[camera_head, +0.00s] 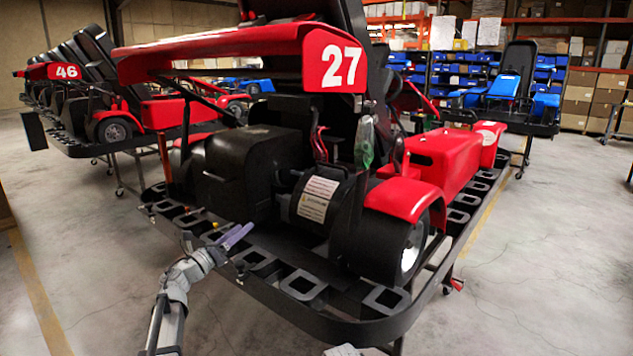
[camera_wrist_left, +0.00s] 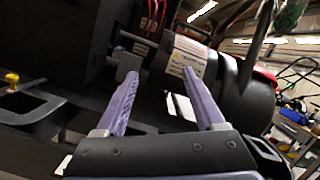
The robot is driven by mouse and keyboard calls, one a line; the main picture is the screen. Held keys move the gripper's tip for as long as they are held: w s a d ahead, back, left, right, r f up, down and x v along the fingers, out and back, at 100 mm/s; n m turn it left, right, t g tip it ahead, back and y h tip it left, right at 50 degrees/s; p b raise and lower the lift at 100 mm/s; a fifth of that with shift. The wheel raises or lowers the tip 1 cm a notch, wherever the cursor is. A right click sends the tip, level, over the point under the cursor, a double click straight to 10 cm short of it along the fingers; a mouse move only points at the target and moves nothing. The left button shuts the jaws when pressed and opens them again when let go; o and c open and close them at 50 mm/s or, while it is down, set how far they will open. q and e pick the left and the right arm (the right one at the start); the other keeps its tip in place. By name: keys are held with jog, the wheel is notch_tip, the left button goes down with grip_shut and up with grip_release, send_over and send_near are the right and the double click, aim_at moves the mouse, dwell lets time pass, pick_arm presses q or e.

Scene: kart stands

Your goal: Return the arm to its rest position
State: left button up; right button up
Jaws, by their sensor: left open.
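My left arm (camera_head: 172,300) comes in from the lower left in the head view. Its left gripper (camera_head: 236,236) has purple fingers and reaches over the rear bumper of the red kart numbered 27 (camera_head: 335,62). In the left wrist view, the two purple fingers (camera_wrist_left: 164,98) stand apart with nothing between them. Beyond them is the kart's black cylinder with a white label (camera_wrist_left: 187,57). I cannot tell whether the fingertips touch the kart. A small grey-white part at the bottom edge of the head view may be my right arm, but no right gripper shows.
The black slotted bumper (camera_head: 300,285) surrounds the kart, which sits raised on a stand. Red kart 46 (camera_head: 65,72) stands at the back left and a blue-seated kart (camera_head: 503,88) at the back right. Shelves with blue bins and boxes line the back. Concrete floor at right (camera_head: 550,250) is clear.

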pick_arm(q)
jog(key=s+d+f+n+g+y+p, duration=0.3)
jog(key=s+d+n+g+y+p, duration=0.1)
jog(key=s+n, duration=0.7)
jog(key=s+d+f+n+g+y+p, duration=0.4)
jog(key=s+d+n+g, duration=0.3)
jog(key=s+n, duration=0.4)
jog(key=s+d+f+n+g+y+p, duration=0.4)
jog(key=s+n, duration=0.8)
jog(key=s, duration=0.5)
jog(key=d+g+y+p, duration=0.1)
jog(key=d+g+p, duration=0.1)
jog(key=shift+d+f, duration=0.2)
jog(key=shift+d, duration=0.1)
jog(key=shift+c, duration=0.3)
